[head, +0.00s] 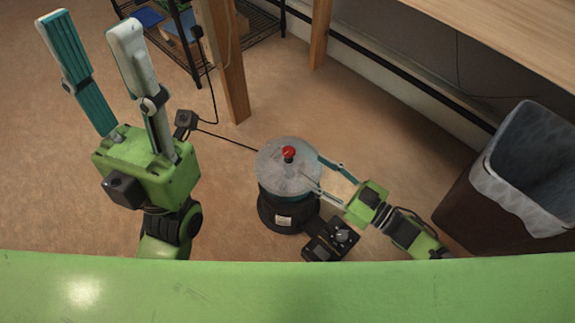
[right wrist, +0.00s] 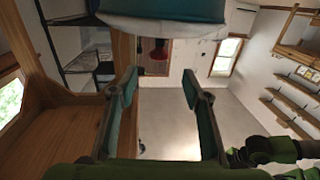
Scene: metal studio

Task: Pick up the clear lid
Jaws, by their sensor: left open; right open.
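The clear lid (head: 275,167) is a round, see-through disc with a red knob (head: 288,152). It rests on a dark round pot-like appliance (head: 280,216) on the floor. My right gripper (head: 312,167) is open, its two fingertips at the lid's right edge in the head view; whether they touch it I cannot tell. In the right wrist view, the red knob (right wrist: 158,48) hangs upside down beyond the open right fingers (right wrist: 159,78), below the pale lid edge (right wrist: 150,28). My left gripper (head: 88,35) is open, empty and raised at the left, well away from the lid.
A dark control box (head: 330,240) sits at the appliance's front right. A black cable (head: 228,138) runs to the back left. A lined waste bin (head: 465,205) stands right. A wooden post (head: 228,75) and wire shelf (head: 262,15) are behind. Floor between left gripper and appliance is mostly clear.

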